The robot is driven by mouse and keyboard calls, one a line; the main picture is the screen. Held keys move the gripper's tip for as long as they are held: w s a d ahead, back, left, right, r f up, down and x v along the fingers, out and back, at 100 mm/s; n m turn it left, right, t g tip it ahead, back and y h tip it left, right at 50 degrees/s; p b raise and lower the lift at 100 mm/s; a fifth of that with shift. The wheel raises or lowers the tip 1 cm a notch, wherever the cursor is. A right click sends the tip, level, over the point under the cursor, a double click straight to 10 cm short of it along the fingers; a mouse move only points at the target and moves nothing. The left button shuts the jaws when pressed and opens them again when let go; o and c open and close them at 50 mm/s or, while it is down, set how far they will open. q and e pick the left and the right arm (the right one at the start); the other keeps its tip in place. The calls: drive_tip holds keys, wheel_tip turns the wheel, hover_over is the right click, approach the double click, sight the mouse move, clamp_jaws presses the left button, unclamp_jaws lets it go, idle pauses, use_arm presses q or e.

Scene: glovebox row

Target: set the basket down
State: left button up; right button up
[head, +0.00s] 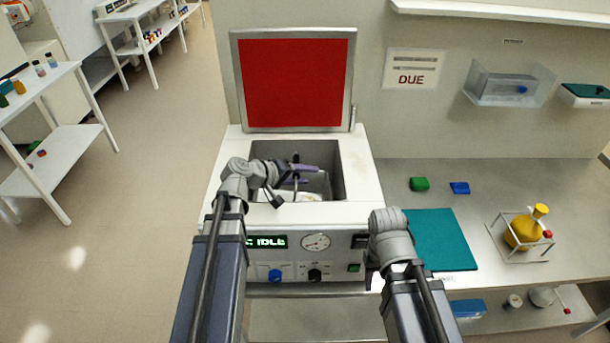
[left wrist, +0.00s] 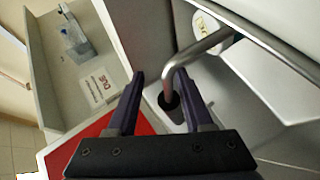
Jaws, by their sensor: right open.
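The basket's metal handle (left wrist: 205,45) is a bent grey bar in the left wrist view. Its dark lower end shows between the fingers of my left gripper (left wrist: 160,80). The fingers stand apart, with a gap beside the bar. In the head view my left gripper (head: 306,174) has purple fingers and reaches into the open chamber (head: 355,168) of the white machine. The basket's body is low in the chamber and mostly hidden by my arm; I cannot tell whether it touches the floor. My right gripper (head: 371,277) shows only as a purple sliver at the machine's front right, mostly hidden by its arm.
The machine's red-lined lid (head: 293,83) stands open behind the chamber. On the bench to the right are a teal mat (head: 440,240), a green block (head: 419,184), a blue block (head: 460,188) and a yellow flask (head: 522,233) in a wire stand.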

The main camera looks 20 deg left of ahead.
use_arm(q)
drive_tip(key=shift+o, duration=0.6)
drive_tip(key=shift+r, duration=0.15)
drive_tip(key=shift+r+p, duration=0.3)
drive_tip(key=shift+p, duration=0.15)
drive_tip(key=p+v, duration=0.6)
drive_tip(key=v, duration=0.6)
drive_tip(key=shift+r, duration=0.2)
